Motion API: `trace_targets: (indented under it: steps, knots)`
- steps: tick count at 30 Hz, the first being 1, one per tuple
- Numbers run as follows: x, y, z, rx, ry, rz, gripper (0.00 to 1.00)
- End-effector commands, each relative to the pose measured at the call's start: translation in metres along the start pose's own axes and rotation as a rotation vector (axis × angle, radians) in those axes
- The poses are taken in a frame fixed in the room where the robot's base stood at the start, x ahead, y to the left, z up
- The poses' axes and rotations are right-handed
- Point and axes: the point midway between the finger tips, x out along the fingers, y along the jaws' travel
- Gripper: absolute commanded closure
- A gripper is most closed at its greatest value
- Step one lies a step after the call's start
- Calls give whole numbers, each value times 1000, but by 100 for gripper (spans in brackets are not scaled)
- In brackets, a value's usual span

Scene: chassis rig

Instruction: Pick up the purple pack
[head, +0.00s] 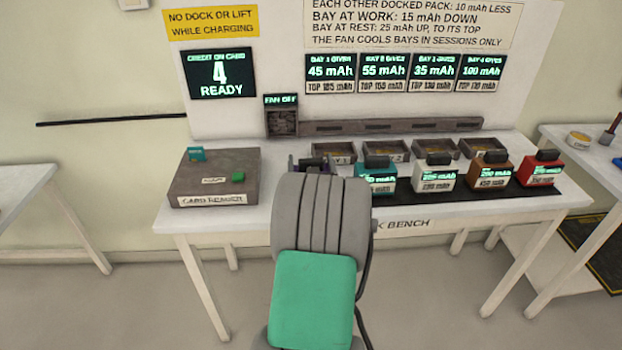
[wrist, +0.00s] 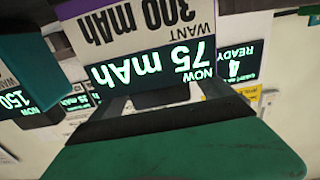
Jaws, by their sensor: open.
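The purple pack (wrist: 150,62) fills the upper middle of the wrist view, upside down and close. Its screen reads 75 mAh now, 300 mAh wanted, with purple edges round the label. Its dark handle (wrist: 160,97) shows beneath the screen. My gripper (wrist: 165,118) is open; a green part with a black edge crosses the bottom of the wrist view, close to the handle. I cannot tell whether it touches. In the head view my arm hides most of the pack and gripper; only a dark part (head: 308,163) shows above the arm.
A teal pack (head: 377,182) stands just right of my arm, then a white pack (head: 434,180), a brown pack (head: 487,178) and a red pack (head: 540,175). Bay trays (head: 384,148) lie behind them. The card reader (head: 213,180) is on the left of the bench (head: 250,215).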

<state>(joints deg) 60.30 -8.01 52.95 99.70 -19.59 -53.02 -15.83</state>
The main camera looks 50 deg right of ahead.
Motion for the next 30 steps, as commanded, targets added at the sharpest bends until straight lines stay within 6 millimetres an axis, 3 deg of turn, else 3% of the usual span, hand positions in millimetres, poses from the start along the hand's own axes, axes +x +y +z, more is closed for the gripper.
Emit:
trace_targets:
  steps: [3,10,30]
  knots:
    - [15,0,-1,0,0,1,9]
    - [17,1,0,0,1,2,9]
    - [17,1,0,0,0,2,64]
